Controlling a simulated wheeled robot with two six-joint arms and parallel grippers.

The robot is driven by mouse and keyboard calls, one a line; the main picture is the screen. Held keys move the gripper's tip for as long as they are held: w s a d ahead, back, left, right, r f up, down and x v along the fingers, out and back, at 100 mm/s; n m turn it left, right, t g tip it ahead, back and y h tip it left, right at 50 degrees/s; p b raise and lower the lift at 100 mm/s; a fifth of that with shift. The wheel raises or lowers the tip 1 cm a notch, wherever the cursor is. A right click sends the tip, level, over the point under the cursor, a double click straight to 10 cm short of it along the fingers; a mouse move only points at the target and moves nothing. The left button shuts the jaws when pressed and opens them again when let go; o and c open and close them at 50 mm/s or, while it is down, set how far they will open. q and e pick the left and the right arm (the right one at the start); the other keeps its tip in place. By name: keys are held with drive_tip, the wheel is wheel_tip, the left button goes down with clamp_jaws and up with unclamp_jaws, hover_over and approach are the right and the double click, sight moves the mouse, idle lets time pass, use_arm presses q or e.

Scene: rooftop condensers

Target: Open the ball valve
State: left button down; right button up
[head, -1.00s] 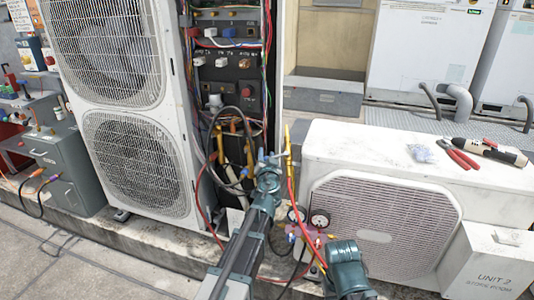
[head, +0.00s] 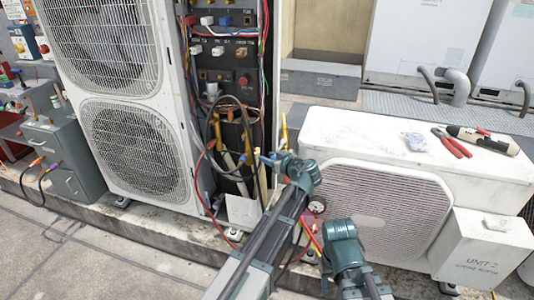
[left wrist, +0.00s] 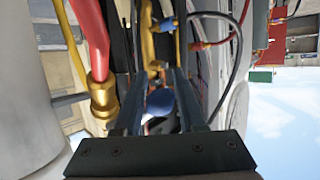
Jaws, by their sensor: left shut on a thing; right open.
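Pipes and hoses with blue valve handles stand in the opening beside the tall condenser. One blue handle (head: 268,158) shows just left of my left gripper (head: 287,160) in the head view. In the left wrist view, my left gripper (left wrist: 163,72) is shut, and a rounded blue handle (left wrist: 160,102) shows between its fingers. Another blue handle (left wrist: 167,24) is beyond the fingertips on a brass-yellow pipe. The valve body is mostly hidden. My right gripper (head: 343,238) is low at right, before the low white unit, its fingers mostly hidden.
A red hose with a brass fitting (left wrist: 102,97) lies close left of my left fingers. A gauge (head: 316,205) hangs between my arms. The low white unit (head: 440,150) at right carries pliers (head: 452,143). Wires and a black hose crowd the opening.

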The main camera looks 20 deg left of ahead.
use_arm(q)
drive_tip(key=shift+d+n+g, duration=0.2)
drive_tip(key=shift+n+g, duration=0.1)
drive_tip(key=shift+n, duration=0.1)
drive_tip(key=c, duration=0.5)
unclamp_jaws()
